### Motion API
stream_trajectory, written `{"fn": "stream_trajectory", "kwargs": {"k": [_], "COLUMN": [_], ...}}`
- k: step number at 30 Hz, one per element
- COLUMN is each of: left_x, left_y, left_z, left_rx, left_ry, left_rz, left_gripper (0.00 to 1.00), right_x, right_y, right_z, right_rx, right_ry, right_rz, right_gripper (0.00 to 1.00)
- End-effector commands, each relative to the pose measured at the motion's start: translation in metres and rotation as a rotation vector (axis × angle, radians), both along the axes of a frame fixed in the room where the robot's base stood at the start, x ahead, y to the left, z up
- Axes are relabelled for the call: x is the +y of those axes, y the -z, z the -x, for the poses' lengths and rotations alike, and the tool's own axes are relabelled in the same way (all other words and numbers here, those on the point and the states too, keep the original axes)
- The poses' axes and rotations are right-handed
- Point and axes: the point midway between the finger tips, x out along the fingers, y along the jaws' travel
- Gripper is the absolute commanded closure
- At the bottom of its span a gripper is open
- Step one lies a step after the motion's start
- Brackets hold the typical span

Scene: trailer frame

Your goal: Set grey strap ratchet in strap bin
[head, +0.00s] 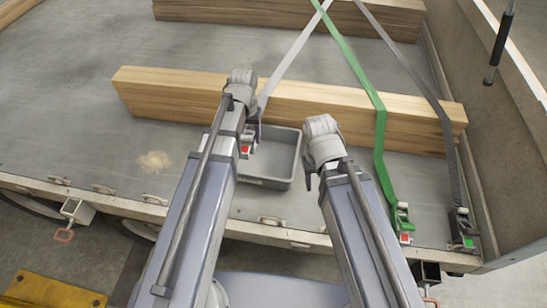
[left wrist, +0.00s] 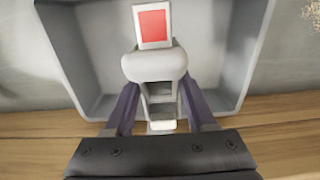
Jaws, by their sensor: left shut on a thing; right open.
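The grey strap ratchet (head: 246,148), with a red square on its end, is held in my left gripper (head: 251,136). In the left wrist view the ratchet (left wrist: 160,70) sits between the two fingers, its red end over the bin. The strap bin (head: 263,183) is a shallow grey open tray on the trailer bed; its walls also show in the left wrist view (left wrist: 251,45). The ratchet is over the bin's left part; I cannot tell whether it touches the floor. My right gripper (head: 309,181) is open and empty, just right of the bin, partly hidden by its arm.
A long timber stack (head: 180,92) lies behind the bin. A pale grey strap (head: 295,48) runs towards the held ratchet. A green ratchet (head: 402,220) and a dark strap's ratchet (head: 463,228) sit at the right edge. The bed left of the bin is clear.

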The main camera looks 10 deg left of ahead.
Motion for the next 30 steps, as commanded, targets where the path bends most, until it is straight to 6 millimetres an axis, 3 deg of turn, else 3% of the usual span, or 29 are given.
{"fn": "stream_trajectory", "kwargs": {"k": [7,13,25,30], "left_x": [0.001,0.001,0.001,0.001], "left_y": [-0.010,-0.004,0.051,0.056], "left_z": [0.007,0.007,0.007,0.007], "left_rx": [0.000,0.000,0.000,0.000], "left_ry": [-0.001,0.000,0.000,0.000], "left_rz": [0.000,0.000,0.000,0.000], "left_gripper": [1.00,1.00,1.00,1.00], "right_x": [0.000,0.000,0.000,0.000], "right_y": [-0.010,-0.004,0.051,0.056], "right_z": [0.000,0.000,0.000,0.000], "right_rx": [0.000,0.000,0.000,0.000], "right_ry": [0.000,0.000,-0.001,-0.001], "right_rz": [0.000,0.000,0.000,0.000], "right_gripper": [0.50,0.50,0.50,0.50]}}
